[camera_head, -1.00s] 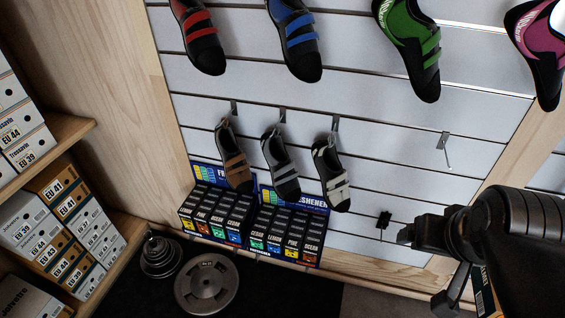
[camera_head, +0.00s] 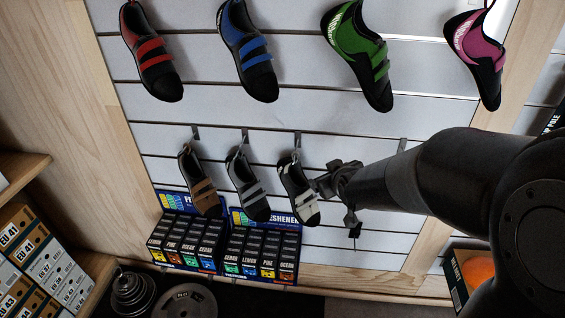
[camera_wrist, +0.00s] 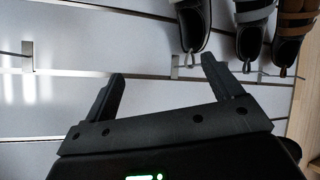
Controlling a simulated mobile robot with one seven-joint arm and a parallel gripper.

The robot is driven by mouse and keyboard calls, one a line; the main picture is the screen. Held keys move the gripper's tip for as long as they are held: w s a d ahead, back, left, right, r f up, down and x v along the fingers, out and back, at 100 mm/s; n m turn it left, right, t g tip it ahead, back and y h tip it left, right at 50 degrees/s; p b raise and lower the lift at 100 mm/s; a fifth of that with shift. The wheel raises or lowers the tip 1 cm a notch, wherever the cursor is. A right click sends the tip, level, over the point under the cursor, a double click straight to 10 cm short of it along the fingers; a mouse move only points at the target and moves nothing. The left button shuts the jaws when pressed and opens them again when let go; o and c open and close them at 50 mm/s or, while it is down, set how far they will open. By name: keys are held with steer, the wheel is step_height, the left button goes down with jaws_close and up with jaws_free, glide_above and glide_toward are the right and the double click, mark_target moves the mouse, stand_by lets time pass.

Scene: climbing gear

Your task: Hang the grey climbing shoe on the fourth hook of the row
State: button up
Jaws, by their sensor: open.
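The grey shoe (camera_head: 247,187), with lighter grey straps, hangs on the second hook of the lower row. It also shows upside down in the wrist view (camera_wrist: 250,25). The fourth hook (camera_head: 402,144) is bare, partly behind my arm in the head view. In the wrist view a bare hook (camera_wrist: 28,57) stands at the left. My gripper (camera_head: 328,180) is open and empty, just right of the shoe with off-white straps (camera_head: 299,188) on the third hook. In the wrist view the fingertips (camera_wrist: 162,76) point toward the wall, left of and below the shoes.
A brown shoe (camera_head: 200,183) hangs on the first hook. Red, blue, green and pink shoes hang above. Boxes of fresheners (camera_head: 262,250) stand below the lower row. Shelved shoe boxes (camera_head: 40,265) are at left.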

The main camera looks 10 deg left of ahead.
steer(key=w+a+f+n+y, duration=0.2)
steer(key=w+a+f+y, duration=0.15)
steer(key=a+f, duration=0.35)
steer(key=t+y, duration=0.1)
steer(key=y, duration=0.6)
glide_toward(250, 180)
steer(key=a, duration=0.1)
steer(key=shift+n, duration=0.3)
steer(key=x, duration=1.1)
steer(key=shift+w+d+f, duration=0.1)
steer(key=shift+w+f, duration=0.25)
steer(key=shift+w, duration=0.05)
steer(key=shift+c, duration=0.2)
steer(key=c, duration=1.2)
steer(key=shift+r, duration=0.1)
steer(key=shift+r, duration=0.15)
steer(key=shift+s+r, duration=0.2)
steer(key=shift+r, duration=0.25)
